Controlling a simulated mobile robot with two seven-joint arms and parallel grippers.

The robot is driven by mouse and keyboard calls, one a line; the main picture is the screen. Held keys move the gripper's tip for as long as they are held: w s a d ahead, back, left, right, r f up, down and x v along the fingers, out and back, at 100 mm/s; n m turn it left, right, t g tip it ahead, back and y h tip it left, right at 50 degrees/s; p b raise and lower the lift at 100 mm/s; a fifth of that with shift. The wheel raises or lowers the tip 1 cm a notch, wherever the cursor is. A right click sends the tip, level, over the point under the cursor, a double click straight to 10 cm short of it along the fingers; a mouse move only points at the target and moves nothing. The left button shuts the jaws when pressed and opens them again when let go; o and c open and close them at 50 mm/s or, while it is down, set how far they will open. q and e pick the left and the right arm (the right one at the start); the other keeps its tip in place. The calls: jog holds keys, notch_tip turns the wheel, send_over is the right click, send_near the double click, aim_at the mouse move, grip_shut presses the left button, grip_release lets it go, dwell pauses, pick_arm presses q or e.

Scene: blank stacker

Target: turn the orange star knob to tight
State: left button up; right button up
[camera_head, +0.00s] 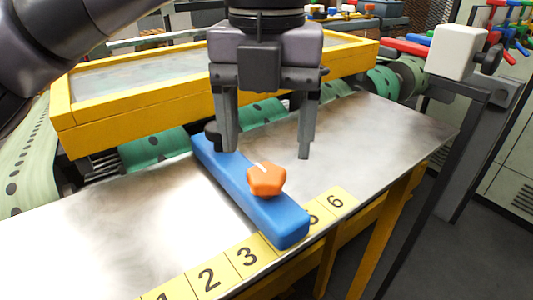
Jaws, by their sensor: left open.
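The orange star knob (266,180) sits on top of a blue bar (285,224), with a short white mark beside its upper edge. The blue bar lies across the metal table, its near end over the yellow number strip between 3 and 6. My left gripper (264,150) points down with its two fingers spread wide, above and behind the knob in the picture. Nothing shows between the fingers, and they look apart from the knob. A small dark part (212,137) at the bar's far end is partly behind the left finger. My right gripper is not in view.
The metal table (380,125) is clear right of the bar, and also left of it. Yellow number tiles (208,278) line the near edge. A yellow frame (150,120) and green rollers stand behind. A white block (455,52) is at the right.

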aim_at(267, 172)
pick_arm(q)
jog(key=shift+f, duration=2.25)
jog(key=c, duration=1.1)
jog(key=shift+o, duration=0.2)
